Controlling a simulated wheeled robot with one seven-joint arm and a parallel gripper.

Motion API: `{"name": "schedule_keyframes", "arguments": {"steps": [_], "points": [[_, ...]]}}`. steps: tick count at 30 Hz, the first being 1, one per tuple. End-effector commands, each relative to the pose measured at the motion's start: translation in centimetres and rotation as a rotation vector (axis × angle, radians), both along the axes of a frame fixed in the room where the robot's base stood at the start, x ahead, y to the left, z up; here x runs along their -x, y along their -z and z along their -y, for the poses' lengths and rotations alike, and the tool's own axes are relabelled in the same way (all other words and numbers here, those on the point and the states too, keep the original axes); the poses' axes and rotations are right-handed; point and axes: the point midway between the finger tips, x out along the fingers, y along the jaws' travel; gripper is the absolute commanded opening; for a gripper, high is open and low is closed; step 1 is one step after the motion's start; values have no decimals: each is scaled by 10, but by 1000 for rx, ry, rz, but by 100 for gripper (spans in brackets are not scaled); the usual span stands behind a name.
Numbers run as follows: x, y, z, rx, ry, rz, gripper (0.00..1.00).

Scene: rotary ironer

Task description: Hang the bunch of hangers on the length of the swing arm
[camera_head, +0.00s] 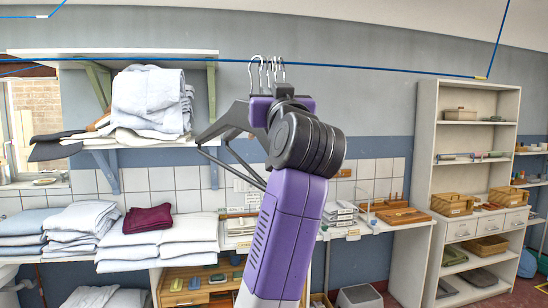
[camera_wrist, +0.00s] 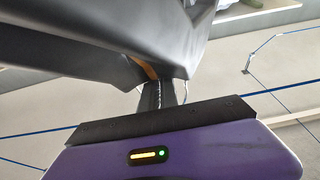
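The bunch of dark hangers (camera_head: 232,121) is high in the middle of the head view, its shoulders sloping down to the left. Its metal hooks (camera_head: 268,72) point up. My gripper (camera_head: 282,98), purple and black, is at the hanger necks and appears shut on them; its fingertips are mostly hidden by my wrist. In the wrist view the hangers (camera_wrist: 110,45) fill the upper left, against my gripper (camera_wrist: 170,105). The swing arm (camera_head: 400,70) is a thin blue rod with a yellow tip, crossing at hook height. I cannot tell whether the hooks rest over it.
Other blue rods (camera_head: 497,40) show at the upper right and upper left. A wall shelf (camera_head: 60,53) with folded linen stands left behind the hangers. A tall cream shelf unit (camera_head: 425,150) stands at the right. The space around the rod's tip looks clear.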

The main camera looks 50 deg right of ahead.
Motion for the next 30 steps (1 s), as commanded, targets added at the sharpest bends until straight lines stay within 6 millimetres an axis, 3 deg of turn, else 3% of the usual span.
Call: {"name": "schedule_keyframes", "arguments": {"steps": [30], "points": [[-6,-21,4,2,0,2,0]]}}
